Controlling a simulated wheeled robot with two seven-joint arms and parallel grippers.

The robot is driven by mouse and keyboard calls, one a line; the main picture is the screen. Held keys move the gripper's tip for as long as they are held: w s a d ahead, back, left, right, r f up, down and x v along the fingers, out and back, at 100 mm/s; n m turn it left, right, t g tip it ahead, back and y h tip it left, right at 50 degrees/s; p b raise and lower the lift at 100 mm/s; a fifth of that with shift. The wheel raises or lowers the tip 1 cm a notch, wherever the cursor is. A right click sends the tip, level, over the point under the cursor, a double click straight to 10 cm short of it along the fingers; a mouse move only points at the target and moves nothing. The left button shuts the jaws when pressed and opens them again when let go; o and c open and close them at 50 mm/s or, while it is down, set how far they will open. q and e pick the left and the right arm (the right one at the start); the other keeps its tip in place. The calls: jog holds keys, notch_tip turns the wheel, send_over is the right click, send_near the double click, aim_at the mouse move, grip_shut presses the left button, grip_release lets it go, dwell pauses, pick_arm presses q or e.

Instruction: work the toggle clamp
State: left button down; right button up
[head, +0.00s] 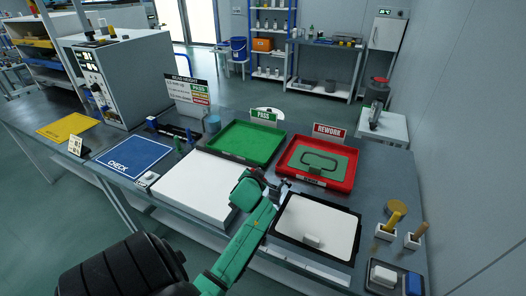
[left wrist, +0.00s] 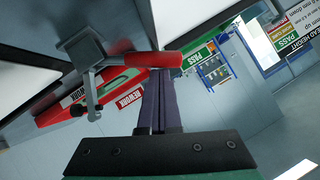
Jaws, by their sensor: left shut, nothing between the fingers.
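The toggle clamp (left wrist: 88,50) shows in the left wrist view, with a grey metal body, a bent metal arm and a red grip handle (left wrist: 150,60). In the head view the clamp is small and mostly hidden behind my gripper, beside the black-framed white panel (head: 318,228). My left gripper (left wrist: 160,84) has its two dark fingers together and empty. In the left wrist view the fingertips line up with the outer part of the red handle; I cannot tell whether they touch it. In the head view my left gripper (head: 275,186) is between the two white panels. My right gripper is not in view.
A white board (head: 192,187) lies left of my arm. Behind are a green PASS tray (head: 238,160) and a red REWORK tray (head: 343,178) holding a dark loop. A blue CHECK mat (head: 130,157) lies at left. Tool holders (head: 385,233) stand at right.

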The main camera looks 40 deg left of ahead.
pick_arm(q)
jog(key=shift+s+a+f+p, duration=0.15)
jog(key=shift+a+f+p, duration=0.25)
jog(key=shift+a+f, duration=0.1)
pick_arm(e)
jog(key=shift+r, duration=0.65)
pick_arm(q)
jog(key=shift+r+p, duration=0.35)
jog(key=r+p, duration=0.1)
jog(key=w+r+p, duration=0.1)
jog(key=r+p, duration=0.1)
jog(key=shift+w+d+r+p, duration=0.15)
jog(key=shift+d+r+p, duration=0.15)
jog(key=shift+d+r, duration=0.1)
jog(key=b+v, duration=0.1)
jog(key=v, duration=0.8)
jog(key=shift+s+b, duration=0.3)
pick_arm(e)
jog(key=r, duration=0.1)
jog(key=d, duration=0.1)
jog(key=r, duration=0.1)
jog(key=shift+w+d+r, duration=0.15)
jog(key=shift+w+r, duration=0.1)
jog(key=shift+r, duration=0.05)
pick_arm(q)
jog(key=shift+f, duration=0.1)
